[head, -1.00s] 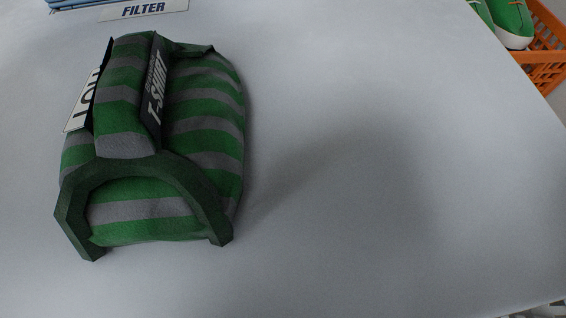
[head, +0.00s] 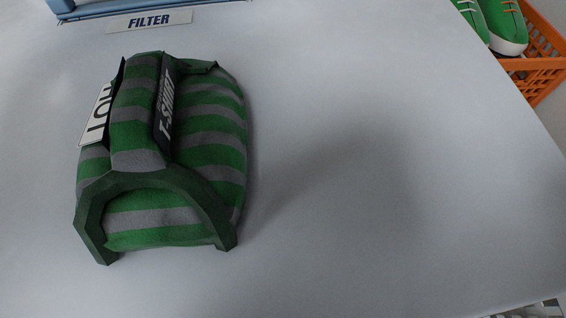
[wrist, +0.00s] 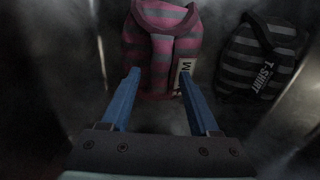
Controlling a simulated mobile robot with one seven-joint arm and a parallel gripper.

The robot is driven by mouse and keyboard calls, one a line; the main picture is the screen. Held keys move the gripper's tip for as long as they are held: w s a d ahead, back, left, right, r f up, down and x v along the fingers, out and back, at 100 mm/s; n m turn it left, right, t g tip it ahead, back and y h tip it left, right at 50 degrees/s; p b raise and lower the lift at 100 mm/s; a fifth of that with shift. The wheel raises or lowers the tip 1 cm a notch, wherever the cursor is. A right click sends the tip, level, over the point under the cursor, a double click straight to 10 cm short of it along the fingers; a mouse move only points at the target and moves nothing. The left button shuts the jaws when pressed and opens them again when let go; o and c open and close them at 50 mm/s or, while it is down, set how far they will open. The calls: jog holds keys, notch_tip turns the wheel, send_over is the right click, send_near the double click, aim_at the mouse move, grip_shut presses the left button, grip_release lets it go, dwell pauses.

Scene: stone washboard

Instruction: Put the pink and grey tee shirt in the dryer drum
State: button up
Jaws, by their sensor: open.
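The pink and grey tee shirt (wrist: 160,78) shows in the wrist view, a striped bundle with a white label near its right side. It lies inside a dim, shiny metal space. My gripper (wrist: 157,80) is open, with its two blue fingers pointing towards the shirt's lower part. The fingertips overlap its lower edge in the picture; I cannot tell whether they touch it. The shirt does not show in the head view, and neither does my gripper.
A dark grey striped bundle labelled T-SHIRT (wrist: 262,58) lies right of the pink one. In the head view a green and grey striped bundle (head: 203,135) sits on a white surface (head: 380,180), below a FILTER label (head: 149,20). An orange basket (head: 535,72) holds green shoes (head: 500,25).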

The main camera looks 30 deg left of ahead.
jog(key=shift+r+p, duration=0.65)
jog(key=shift+r, duration=1.55)
